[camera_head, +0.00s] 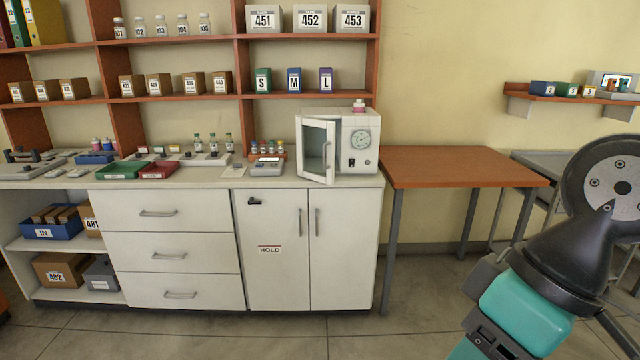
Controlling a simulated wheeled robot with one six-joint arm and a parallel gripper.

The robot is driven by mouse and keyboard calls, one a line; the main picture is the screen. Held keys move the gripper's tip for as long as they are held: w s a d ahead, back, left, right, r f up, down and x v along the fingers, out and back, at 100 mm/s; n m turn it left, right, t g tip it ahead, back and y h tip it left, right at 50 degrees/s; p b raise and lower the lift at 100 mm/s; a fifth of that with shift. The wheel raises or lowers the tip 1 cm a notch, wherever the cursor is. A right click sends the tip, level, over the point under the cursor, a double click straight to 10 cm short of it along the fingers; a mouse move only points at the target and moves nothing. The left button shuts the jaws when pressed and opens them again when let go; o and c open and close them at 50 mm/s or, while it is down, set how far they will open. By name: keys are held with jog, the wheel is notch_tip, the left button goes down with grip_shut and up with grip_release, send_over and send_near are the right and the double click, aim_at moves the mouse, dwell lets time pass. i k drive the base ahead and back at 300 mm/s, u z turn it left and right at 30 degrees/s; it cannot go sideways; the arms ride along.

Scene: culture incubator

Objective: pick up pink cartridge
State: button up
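A small pink-topped item (359,105) stands on top of the white incubator (360,150). It is too small to tell whether it is the pink cartridge. Two small bottles, one with a pinkish top (96,142), stand at the blue rack (95,157) on the left of the counter. The incubator's door (316,150) is swung open and its inside is mostly hidden. My arm shows at the right, well apart from the counter. My gripper's fingers do not show.
A cabinet counter (200,183) carries a green tray (124,170), a red tray (160,170) and several vials. An orange-topped table (450,165) right of the incubator is bare. Shelves (190,97) above hold boxes and bottles. The floor in front is clear.

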aim_at(359, 107)
jog(key=i, duration=2.45)
jog(key=z, duration=0.05)
